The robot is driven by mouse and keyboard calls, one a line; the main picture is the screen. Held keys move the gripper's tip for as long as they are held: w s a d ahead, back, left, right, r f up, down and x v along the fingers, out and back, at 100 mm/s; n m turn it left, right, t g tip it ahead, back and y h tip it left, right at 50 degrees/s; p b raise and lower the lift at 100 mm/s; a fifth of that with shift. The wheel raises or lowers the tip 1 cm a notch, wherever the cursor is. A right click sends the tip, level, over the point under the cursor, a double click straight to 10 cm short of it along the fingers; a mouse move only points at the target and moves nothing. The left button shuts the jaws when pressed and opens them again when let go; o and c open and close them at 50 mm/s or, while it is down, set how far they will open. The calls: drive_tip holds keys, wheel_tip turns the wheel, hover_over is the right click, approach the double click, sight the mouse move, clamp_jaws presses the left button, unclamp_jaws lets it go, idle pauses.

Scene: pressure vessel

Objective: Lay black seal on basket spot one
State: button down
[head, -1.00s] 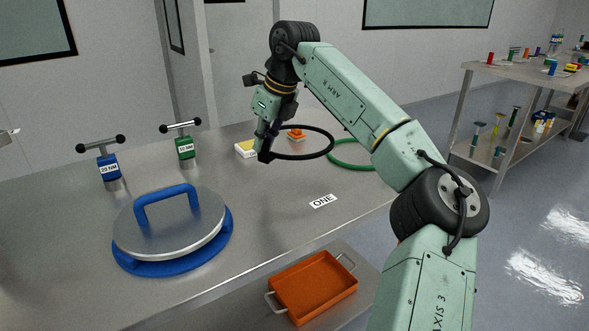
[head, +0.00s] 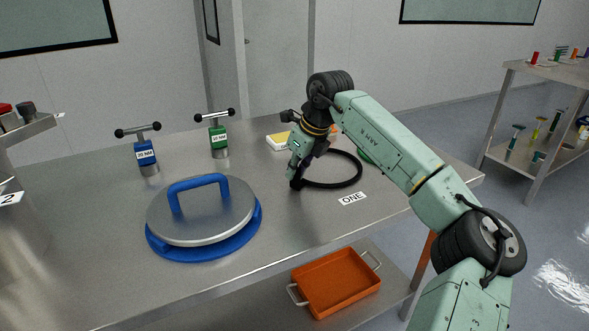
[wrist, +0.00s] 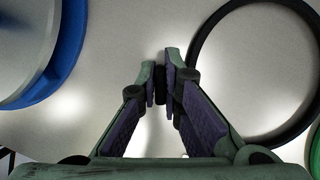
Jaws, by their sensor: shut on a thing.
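The black seal (head: 335,187) is a large thin ring, held roughly level just behind the label ONE (head: 352,198) on the steel table. My gripper (head: 295,183) is shut on its left edge. I cannot tell whether the seal touches the table. In the wrist view the fingers (wrist: 161,82) pinch a short black piece, and the ring (wrist: 193,50) spreads to the right. An orange basket (head: 336,285) with metal handles sits on the shelf below the table.
A steel lid with a blue handle (head: 200,217) lies on the left of the table. Blue (head: 146,153) and green (head: 218,137) torque tools stand behind it. A green ring (head: 365,157) is partly hidden by my arm. A yellow-and-white block (head: 278,141) lies at the back.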

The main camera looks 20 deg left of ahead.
drive_tip(key=c, duration=1.8)
unclamp_jaws()
drive_tip(key=shift+f, duration=0.1)
drive_tip(key=shift+o, duration=0.2)
drive_tip(key=v, duration=1.2)
drive_tip(key=shift+b, duration=0.45)
